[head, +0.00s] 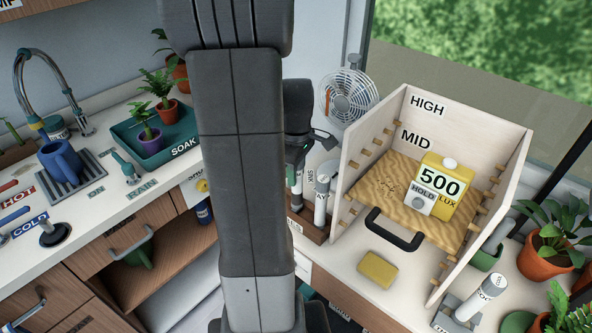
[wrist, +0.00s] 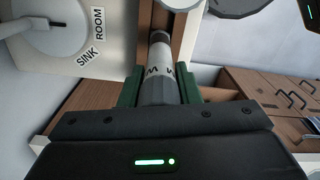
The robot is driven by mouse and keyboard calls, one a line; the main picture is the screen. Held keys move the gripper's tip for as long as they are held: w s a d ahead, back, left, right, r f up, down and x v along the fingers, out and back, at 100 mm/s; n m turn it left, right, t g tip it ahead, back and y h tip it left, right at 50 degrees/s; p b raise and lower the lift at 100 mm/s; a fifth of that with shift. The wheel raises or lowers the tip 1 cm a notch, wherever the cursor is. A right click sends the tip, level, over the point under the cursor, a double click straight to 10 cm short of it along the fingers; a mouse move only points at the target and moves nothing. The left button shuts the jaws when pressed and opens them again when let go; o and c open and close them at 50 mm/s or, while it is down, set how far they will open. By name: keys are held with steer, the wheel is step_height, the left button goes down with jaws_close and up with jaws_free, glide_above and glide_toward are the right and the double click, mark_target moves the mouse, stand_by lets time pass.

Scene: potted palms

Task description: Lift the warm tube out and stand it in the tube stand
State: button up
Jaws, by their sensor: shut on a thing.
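My gripper (head: 296,165) is partly hidden behind my arm in the head view. In the wrist view its green fingers (wrist: 159,90) are shut on a grey-and-white tube (wrist: 160,68) with part of a label, "M W", showing. The held tube (head: 297,188) points down over a brown wooden tube stand (head: 314,232). I cannot tell whether its lower end is in the stand or above it. Another white-labelled tube (head: 322,197) stands upright just right of it. A tube marked COOL (head: 484,294) lies tilted in a grey holder (head: 446,325) at the lower right.
A wooden shelf box (head: 358,130) with a yellow 500 LUX meter (head: 441,185) stands to the right. A fan (head: 349,96) is behind. A SINK ROOM dial board (wrist: 85,25) is close at left in the wrist view.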

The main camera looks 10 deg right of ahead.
steer(key=shift+f+b, duration=0.8)
steer(key=shift+f, duration=0.4)
steer(key=o, duration=1.1)
steer(key=shift+r, duration=0.1)
steer(key=shift+c, duration=0.2)
step_height(320, 180, up, 14)
steer(key=shift+f, duration=0.1)
